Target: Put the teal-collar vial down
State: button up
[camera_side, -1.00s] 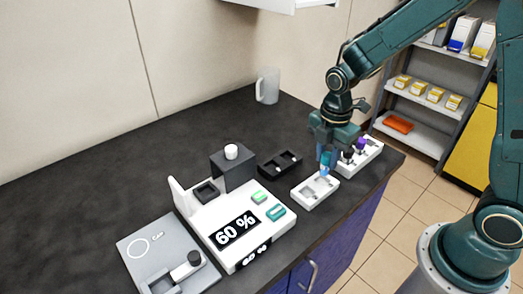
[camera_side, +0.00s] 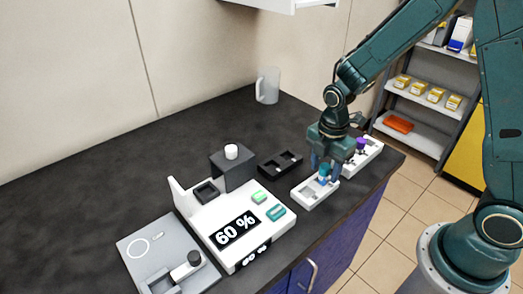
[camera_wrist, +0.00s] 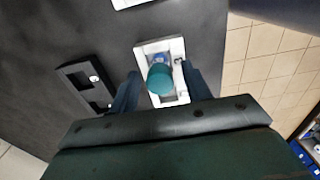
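The teal-collar vial (camera_side: 323,171) stands in the right-hand slot of the small white two-slot holder (camera_side: 306,199). In the wrist view, the vial's round teal top (camera_wrist: 160,79) shows inside the white holder (camera_wrist: 175,47). My gripper (camera_side: 325,174) is low over the holder, with a finger on each side of the vial. In the wrist view, my gripper (camera_wrist: 162,90) is open, with gaps between its fingers and the teal top. The vial's lower part is hidden in the slot.
A black two-slot holder (camera_side: 270,172) lies just left of the white one. Another white rack (camera_side: 373,155) with a purple-topped vial (camera_side: 361,144) stands behind my gripper. A white device reading 60 % (camera_side: 211,211) is at the left. The counter's front edge is close.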

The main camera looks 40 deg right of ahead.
aim_at(326, 166)
jog(key=shift+r, duration=0.1)
notch_tip(326, 166, up, 12)
dwell(1.0)
dwell(0.5)
jog(key=s+r+m+t, duration=0.2)
jog(key=s+r+m, duration=0.3)
jog(key=s+m, duration=0.3)
jog(key=s+r+m+t, duration=0.3)
jog(key=s+r+m, duration=0.2)
jog(key=s+m, duration=0.4)
jog(key=shift+d+m+t, duration=0.25)
jog(key=shift+m+t, duration=0.05)
jog(key=shift+m, duration=0.2)
jog(key=shift+c, duration=0.5)
